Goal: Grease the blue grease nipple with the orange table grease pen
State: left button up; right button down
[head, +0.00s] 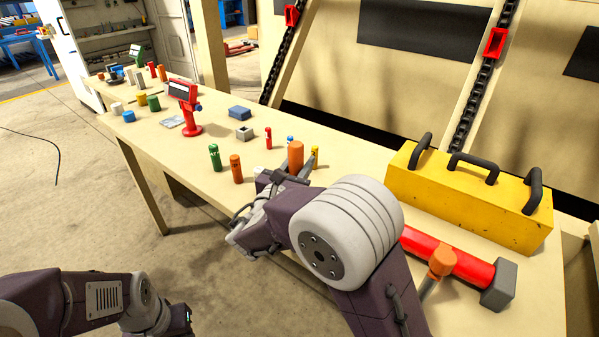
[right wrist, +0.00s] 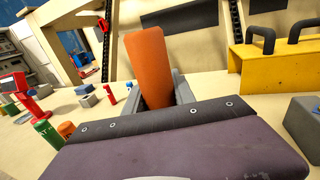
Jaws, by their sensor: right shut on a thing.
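My right gripper (head: 292,174) is shut on an orange cylinder (head: 296,156), which looks like the orange grease pen. It stands up between the fingers, tilted slightly in the right wrist view (right wrist: 147,62). A small blue piece (head: 290,139), likely the blue grease nipple, is just behind the held pen and partly hidden. It also shows left of the pen in the right wrist view (right wrist: 129,86). I cannot tell whether the pen touches it. My left gripper (head: 187,318) is low at the left, away from the table; its fingers are not clear.
A red piece (head: 268,138) and a yellow piece (head: 316,153) stand nearby. Green (head: 214,157) and orange (head: 236,169) cylinders stand to the left. A yellow toolbox (head: 470,200) and red hammer-like tool (head: 450,258) lie right. A red stand (head: 187,110) is farther back.

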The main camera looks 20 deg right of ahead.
notch_tip(320, 180, up, 7)
jog(key=p, duration=0.1)
jog(key=s+d+r+m+g+h+p, duration=0.2)
jog(key=s+d+g+p, duration=0.4)
jog(key=d+p, duration=0.4)
jog(key=s+d+r+m+g+h+p, duration=0.2)
jog(key=s+d+m+g+h+p, duration=0.3)
jog(key=p, duration=1)
jog(key=s+d+m, duration=0.2)
jog(key=s+d, duration=0.2)
jog(key=shift+s+d+r+g+p, duration=0.2)
jog(key=shift+d+r+g+p, duration=0.1)
jog(key=shift+d+g+p, duration=0.1)
jog(key=shift+a+f+b, duration=0.1)
jog(key=shift+f+b, duration=1.95)
jog(key=shift+f, duration=0.8)
jog(key=shift+f+b, duration=0.9)
jog(key=shift+f, duration=0.25)
jog(key=shift+r+p, duration=0.5)
jog(key=shift+p, duration=0.05)
